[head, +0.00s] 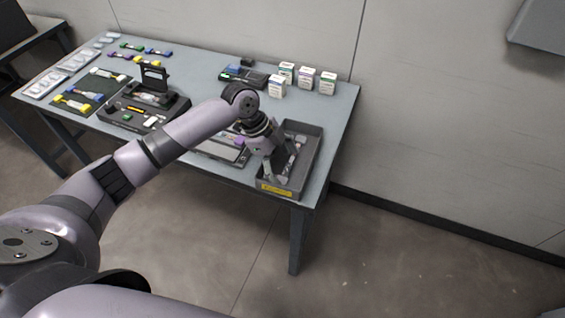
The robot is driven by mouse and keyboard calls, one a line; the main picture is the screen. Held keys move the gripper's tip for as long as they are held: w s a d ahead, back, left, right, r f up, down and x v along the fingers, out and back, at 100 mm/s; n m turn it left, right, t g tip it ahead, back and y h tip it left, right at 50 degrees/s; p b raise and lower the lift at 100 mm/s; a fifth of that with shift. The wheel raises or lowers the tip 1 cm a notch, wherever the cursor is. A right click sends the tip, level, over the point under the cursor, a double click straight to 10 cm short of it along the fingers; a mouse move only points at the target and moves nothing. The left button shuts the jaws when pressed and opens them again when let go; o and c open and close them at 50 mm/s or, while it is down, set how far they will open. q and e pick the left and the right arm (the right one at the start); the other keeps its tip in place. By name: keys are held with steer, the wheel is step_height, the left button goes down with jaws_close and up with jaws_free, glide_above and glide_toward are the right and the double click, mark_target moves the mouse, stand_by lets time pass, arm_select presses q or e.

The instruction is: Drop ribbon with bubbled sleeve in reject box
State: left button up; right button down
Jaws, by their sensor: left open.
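The reject box, a grey open tray (314,152) with a yellow label on its front, stands at the right end of the table. My left gripper (279,172) is open and points down over the left part of the box. Small pale pieces (293,158) show inside the box beside the gripper; whether one is a ribbon with a bubbled sleeve is too small to tell. A small purple piece (239,142) shows just left of the gripper. My wrist and gripper hide part of the box's inside. My right gripper is not in view.
A splicer-like device with a raised lid (155,78) stands left of my forearm. Ribbons with yellow and blue ends (73,102) lie at the left. Several small white boxes (327,83) stand at the back right. A flat tray (222,152) lies left of the reject box.

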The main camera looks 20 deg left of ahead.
arm_select(q)
steer(key=w+v, duration=0.1)
steer(key=v, duration=1.1)
steer(key=shift+s, duration=0.45)
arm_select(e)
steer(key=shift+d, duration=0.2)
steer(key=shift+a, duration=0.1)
